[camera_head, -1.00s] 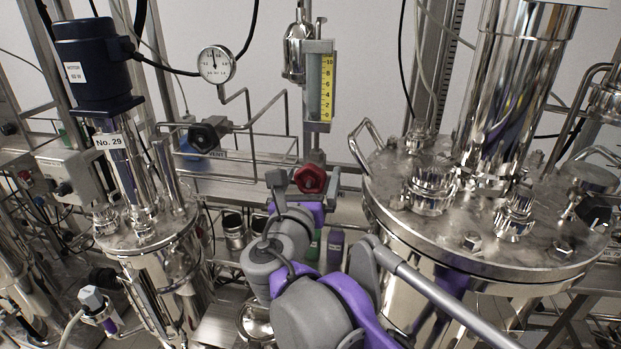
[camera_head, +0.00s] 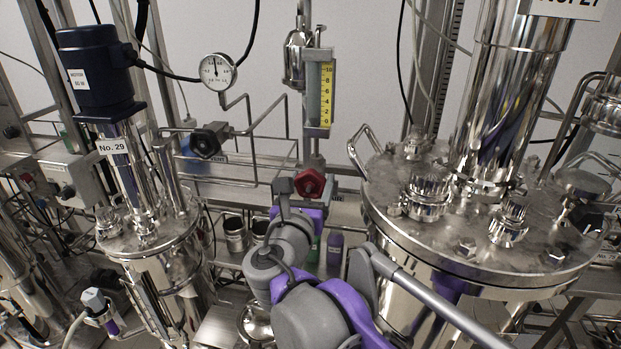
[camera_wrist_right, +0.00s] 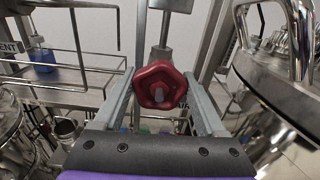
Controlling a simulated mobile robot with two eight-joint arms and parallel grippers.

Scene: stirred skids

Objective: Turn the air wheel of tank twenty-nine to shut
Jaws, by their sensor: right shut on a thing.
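The red hand wheel (camera_head: 310,184) sits on a pipe below the flow meter with the yellow scale (camera_head: 326,95). My right gripper (camera_wrist_right: 158,90) is shut on this wheel (camera_wrist_right: 160,87), one finger on each side of it in the right wrist view. A label behind the wheel is mostly hidden, so I cannot read it whole. Tank twenty-nine (camera_head: 160,240) stands at the left, with the plate "No. 29" (camera_head: 112,146) below its dark blue motor (camera_head: 92,65). My left gripper is not in view.
A black valve wheel (camera_head: 209,139) on the pipe to the left is by a label reading "VENT". A round pressure gauge (camera_head: 217,71) hangs above it. A large steel tank lid (camera_head: 490,260) with fittings stands close on the right. Thin pipe rails run behind the wheel.

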